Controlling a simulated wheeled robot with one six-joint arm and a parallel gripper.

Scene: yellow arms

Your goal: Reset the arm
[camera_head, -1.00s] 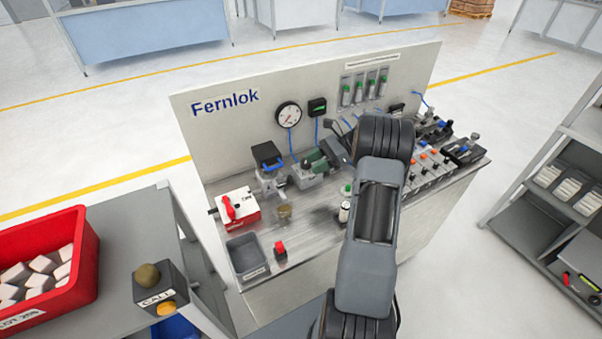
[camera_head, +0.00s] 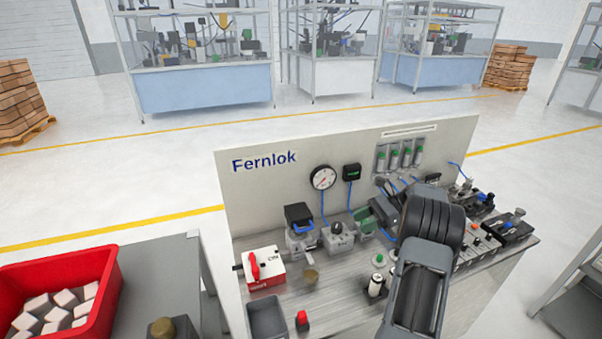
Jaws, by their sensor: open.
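My arm (camera_head: 420,285) rises from the bottom edge, right of centre, in the head view. Its large dark joint (camera_head: 437,217) stands in front of the right half of the Fernlok bench (camera_head: 340,288). My gripper cannot be made out; the arm's far end lies behind this joint. Dark and grey parts just left of the joint cannot be told apart from the bench equipment.
The bench carries a gauge (camera_head: 323,177), a red and white box (camera_head: 265,269), a grey bin (camera_head: 267,318) and several valves. A red crate (camera_head: 112,290) of pale blocks stands on the left table. Open floor lies behind the bench.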

